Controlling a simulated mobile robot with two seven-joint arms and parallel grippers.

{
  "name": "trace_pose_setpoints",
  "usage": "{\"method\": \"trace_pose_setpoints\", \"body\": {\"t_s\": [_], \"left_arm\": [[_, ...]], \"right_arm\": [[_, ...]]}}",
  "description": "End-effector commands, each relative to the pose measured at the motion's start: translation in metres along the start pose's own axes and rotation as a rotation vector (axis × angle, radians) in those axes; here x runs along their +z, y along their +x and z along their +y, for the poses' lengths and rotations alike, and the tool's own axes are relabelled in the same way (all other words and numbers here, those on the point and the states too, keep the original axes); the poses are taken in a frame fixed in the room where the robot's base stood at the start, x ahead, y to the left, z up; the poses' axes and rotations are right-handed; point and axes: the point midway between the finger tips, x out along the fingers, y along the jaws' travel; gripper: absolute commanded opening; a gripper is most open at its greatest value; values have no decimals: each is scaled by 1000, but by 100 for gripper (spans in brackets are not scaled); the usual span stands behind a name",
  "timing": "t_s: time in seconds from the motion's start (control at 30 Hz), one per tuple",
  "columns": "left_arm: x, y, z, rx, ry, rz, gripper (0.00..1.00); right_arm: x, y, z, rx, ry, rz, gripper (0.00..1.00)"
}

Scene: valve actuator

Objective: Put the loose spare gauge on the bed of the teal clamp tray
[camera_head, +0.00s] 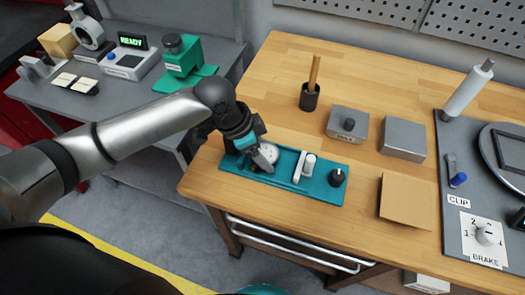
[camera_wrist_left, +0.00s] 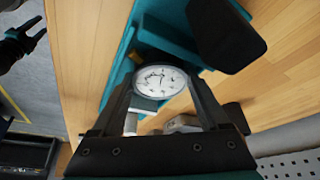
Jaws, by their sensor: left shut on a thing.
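The spare gauge (camera_head: 263,158) has a round white dial and sits at the left end of the teal clamp tray (camera_head: 326,193). My left gripper (camera_head: 266,157) is shut on it, pointing down over the tray. In the left wrist view the gauge (camera_wrist_left: 160,81) shows between the two fingertips, dial facing the camera, with the teal tray (camera_wrist_left: 118,72) around and beneath it. I cannot tell whether it touches the bed. The tray carries a white clamp (camera_head: 304,167) and a black knob (camera_head: 337,178). My right gripper (camera_wrist_left: 22,40) shows at the wrist view's upper left, its fingers apart and empty.
A cup with a wooden-handled tool (camera_head: 311,95), a grey box with a knob (camera_head: 347,125), a plain grey block (camera_head: 403,139) and a tan board (camera_head: 406,201) stand behind and right of the tray. A control panel (camera_head: 454,150) is farther right. The bench's left part is clear.

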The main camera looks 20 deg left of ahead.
Motion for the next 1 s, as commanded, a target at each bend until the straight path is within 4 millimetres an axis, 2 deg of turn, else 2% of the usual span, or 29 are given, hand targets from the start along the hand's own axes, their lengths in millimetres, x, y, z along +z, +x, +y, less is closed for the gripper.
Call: {"method": "trace_pose_setpoints", "body": {"t_s": [0.2, 0.23, 0.3, 0.33, 0.57, 0.67, 0.77, 1.0], "left_arm": [[1, 2, 0, 0, -1, 0, 10], [1, 2, 0, 1, -1, -1, 80], [1, 2, 0, 1, 0, -1, 88], [1, 2, 0, 1, 0, -1, 90], [1, 1, 0, 0, 0, 0, 90], [-1, -5, -1, -2, 1, 0, 90], [-1, -20, -1, -2, 1, 0, 90], [-1, -74, -1, -4, 1, -1, 90]], "right_arm": [[0, -1, 3, 4, -2, -1, 50], [0, -1, 4, 5, -2, -1, 50], [0, -1, 4, 5, -2, -1, 50], [0, -1, 4, 5, -2, -1, 50], [0, 0, 4, 5, -2, -1, 50], [0, -2, 4, 5, -2, -1, 50], [0, -6, 4, 5, -2, 0, 50], [-1, -18, 4, 5, -2, 0, 50]]}}
